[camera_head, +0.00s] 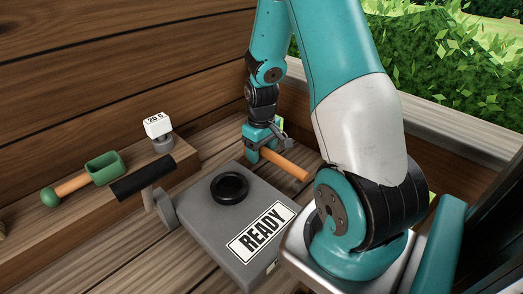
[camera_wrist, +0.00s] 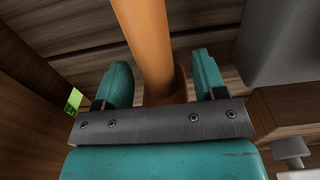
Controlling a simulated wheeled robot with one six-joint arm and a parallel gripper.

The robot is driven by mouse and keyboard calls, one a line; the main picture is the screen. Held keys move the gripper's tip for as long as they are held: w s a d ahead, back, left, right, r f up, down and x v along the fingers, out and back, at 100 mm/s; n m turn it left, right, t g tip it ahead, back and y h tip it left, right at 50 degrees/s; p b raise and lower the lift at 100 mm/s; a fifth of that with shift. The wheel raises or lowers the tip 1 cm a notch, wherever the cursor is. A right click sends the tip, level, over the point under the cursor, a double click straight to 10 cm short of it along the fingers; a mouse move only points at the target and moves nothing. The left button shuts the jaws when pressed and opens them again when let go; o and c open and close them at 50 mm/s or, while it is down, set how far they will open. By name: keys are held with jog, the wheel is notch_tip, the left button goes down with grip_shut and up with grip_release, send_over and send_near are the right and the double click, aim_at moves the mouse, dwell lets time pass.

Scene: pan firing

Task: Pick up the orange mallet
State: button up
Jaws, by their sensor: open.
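The orange handle of the mallet (camera_head: 285,163) shows in the head view, running down and right from my gripper (camera_head: 262,146). Which part of the mallet lies behind the gripper is hidden. In the wrist view the orange shaft (camera_wrist: 147,40) runs from the top edge down between the two teal fingers of my gripper (camera_wrist: 162,76). The fingers are open, one on each side of the shaft, with a visible gap on the right. A rounded brown part shows beside the shaft's lower end.
A grey box (camera_head: 215,222) marked READY, with a black ring (camera_head: 230,187) on top, stands left of the mallet. Wooden walls stand close behind.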

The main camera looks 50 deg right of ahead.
grip_shut()
jog(key=shift+r, duration=0.1)
notch_tip(320, 180, up, 20)
dwell(0.6)
jog(key=c, duration=0.9)
grip_release()
grip_shut()
